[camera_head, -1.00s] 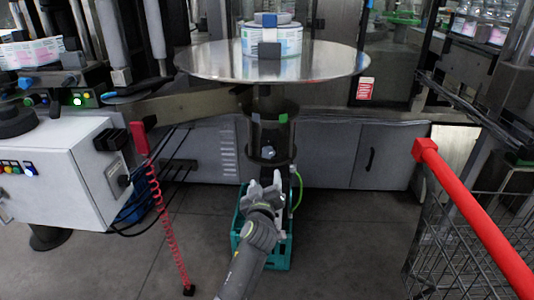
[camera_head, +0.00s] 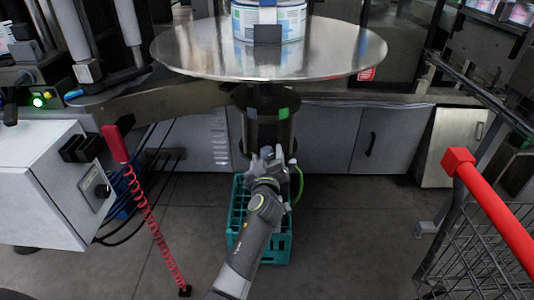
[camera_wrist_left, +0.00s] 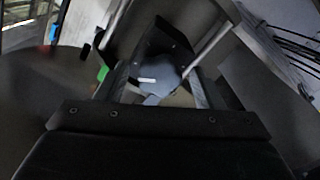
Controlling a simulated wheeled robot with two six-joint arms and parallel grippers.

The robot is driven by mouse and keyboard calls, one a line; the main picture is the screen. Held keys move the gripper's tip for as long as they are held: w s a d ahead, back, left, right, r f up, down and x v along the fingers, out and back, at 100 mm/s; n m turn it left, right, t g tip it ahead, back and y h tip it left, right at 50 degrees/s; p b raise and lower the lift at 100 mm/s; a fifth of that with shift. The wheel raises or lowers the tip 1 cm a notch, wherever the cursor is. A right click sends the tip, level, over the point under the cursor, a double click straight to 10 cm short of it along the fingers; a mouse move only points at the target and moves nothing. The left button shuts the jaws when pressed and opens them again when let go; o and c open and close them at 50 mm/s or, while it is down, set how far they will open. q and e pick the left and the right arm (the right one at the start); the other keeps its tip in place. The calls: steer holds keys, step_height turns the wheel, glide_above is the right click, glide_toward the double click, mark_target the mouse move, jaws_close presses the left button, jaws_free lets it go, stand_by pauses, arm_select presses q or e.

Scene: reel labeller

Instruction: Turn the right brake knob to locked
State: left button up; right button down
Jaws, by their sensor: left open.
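The brake knob (camera_head: 266,152) is a small blue-grey knob low on the dark hub (camera_head: 267,132) under the round steel table. In the left wrist view the knob (camera_wrist_left: 158,75) has a short white mark, lying nearly level in that picture. My left gripper (camera_head: 267,156) is open at the knob, with one finger on each side. I cannot tell whether the fingers touch it. The hub carries a blue tag (camera_head: 252,113) at left and a green tag (camera_head: 283,113) at right. My right gripper is not in view.
The steel table (camera_head: 200,50) overhangs the hub and bears a labelled reel (camera_head: 285,25). A teal crate (camera_head: 282,245) stands on the floor behind my left arm. A white box (camera_head: 50,185) with a red coiled cord is at left, a red-handled wire cart (camera_head: 490,270) at right.

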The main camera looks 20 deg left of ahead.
arm_select(q)
steer(key=shift+s, duration=0.1)
steer(key=shift+c, duration=1.3)
steer(key=c, duration=0.7)
